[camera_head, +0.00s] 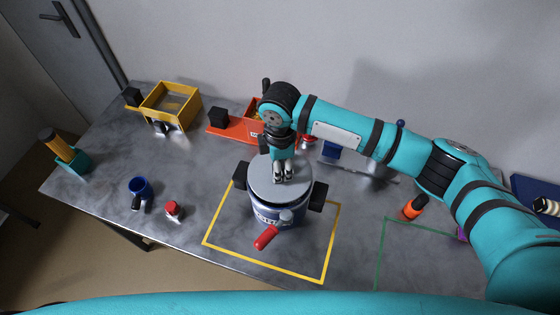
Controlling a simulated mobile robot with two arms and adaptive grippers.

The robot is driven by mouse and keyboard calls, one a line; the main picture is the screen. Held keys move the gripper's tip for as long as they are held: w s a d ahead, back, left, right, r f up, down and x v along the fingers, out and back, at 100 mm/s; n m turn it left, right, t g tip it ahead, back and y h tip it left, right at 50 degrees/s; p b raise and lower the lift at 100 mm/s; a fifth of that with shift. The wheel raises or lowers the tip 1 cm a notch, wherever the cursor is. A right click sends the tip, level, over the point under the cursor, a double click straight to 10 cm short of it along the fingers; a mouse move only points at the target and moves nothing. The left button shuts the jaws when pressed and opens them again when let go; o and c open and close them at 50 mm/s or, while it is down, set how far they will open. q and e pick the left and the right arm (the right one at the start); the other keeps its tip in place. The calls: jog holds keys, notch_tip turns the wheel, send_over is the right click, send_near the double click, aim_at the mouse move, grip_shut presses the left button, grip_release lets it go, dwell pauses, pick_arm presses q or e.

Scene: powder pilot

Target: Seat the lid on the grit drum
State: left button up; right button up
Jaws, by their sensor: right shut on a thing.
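The grit drum (290,222), a blue and pale vessel with black side handles, stands inside a yellow outline on the table. A red-handled valve or lever sticks out at its front. The round grey lid (263,187) is over the drum's top and looks roughly level and centred. I cannot tell whether it touches the rim all round. My right gripper (284,176) points down at the lid's middle and is shut on it, probably by a knob that the fingers hide. My left gripper is not in view.
A yellow open box (183,89), an orange tray (234,130) and a black block lie along the back. A blue mug (140,187), a red-topped item (173,209) and a teal holder (73,161) are at left. An orange-topped item (413,207) lies at right by a green outline.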

jog(key=shift+f, duration=0.4)
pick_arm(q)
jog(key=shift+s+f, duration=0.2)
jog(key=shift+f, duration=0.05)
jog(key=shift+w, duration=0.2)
pick_arm(e)
jog(key=shift+f, duration=0.1)
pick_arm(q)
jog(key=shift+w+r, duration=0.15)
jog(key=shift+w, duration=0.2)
pick_arm(e)
jog(key=shift+f, duration=0.15)
jog(key=shift+f, duration=0.15)
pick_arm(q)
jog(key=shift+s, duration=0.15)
pick_arm(e)
jog(key=shift+f, duration=0.1)
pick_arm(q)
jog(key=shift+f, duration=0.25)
pick_arm(e)
jog(key=shift+f, duration=0.6)
jog(key=o, duration=1.3)
jog(key=shift+c, duration=0.2)
